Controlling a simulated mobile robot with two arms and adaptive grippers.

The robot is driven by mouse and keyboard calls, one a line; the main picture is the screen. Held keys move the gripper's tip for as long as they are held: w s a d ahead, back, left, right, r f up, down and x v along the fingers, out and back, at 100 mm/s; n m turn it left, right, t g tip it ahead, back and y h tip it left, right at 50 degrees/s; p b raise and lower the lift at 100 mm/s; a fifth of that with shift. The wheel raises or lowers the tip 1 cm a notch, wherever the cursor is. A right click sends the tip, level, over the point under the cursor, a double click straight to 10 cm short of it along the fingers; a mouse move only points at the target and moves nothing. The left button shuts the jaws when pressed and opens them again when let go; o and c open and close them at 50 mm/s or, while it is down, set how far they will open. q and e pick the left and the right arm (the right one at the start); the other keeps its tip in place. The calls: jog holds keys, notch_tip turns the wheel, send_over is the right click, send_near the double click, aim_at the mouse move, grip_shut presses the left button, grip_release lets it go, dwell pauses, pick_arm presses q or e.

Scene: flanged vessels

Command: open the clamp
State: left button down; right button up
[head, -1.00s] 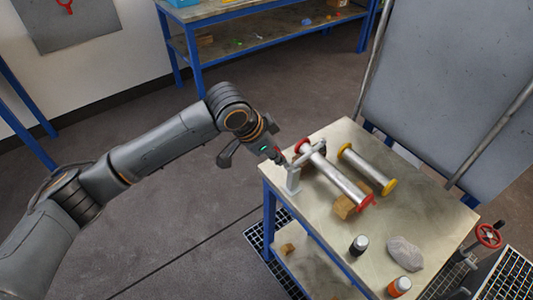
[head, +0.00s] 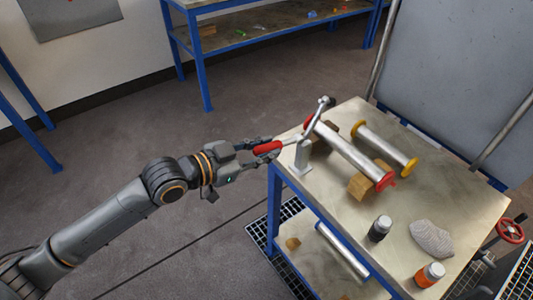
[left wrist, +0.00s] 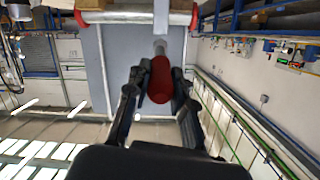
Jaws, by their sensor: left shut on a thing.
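The clamp (head: 301,157) is a grey metal post with a lever, at the left edge of the metal table. Its red handle (head: 268,147) points out left past the table edge. Its silver arm (head: 320,115) stands up at a slant, its tip clear of the nearby flanged vessel (head: 350,153). My left gripper (head: 262,150) is shut on the red handle. In the left wrist view the handle (left wrist: 161,80) lies between the two fingers (left wrist: 158,92). My right gripper is not in view.
The red-flanged vessel rests on wooden blocks (head: 361,187). A yellow-flanged vessel (head: 386,148) lies beside it. A dark jar (head: 380,228), an orange jar (head: 430,274) and a grey stone (head: 432,238) stand nearer. A red valve wheel (head: 510,230) is at right.

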pick_arm(q)
jog(key=shift+f+t+h+b, duration=0.3)
jog(key=shift+f+h+b, duration=0.15)
jog(key=shift+b, duration=0.2)
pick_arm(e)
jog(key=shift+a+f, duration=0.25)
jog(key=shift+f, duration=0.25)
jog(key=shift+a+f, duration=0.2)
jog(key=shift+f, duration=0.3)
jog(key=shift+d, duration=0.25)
pick_arm(q)
jog(key=c, duration=1.1)
grip_release()
jog(key=shift+c, duration=0.2)
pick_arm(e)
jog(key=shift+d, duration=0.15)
pick_arm(q)
jog(key=shift+a, duration=0.1)
jog(key=v, duration=1.2)
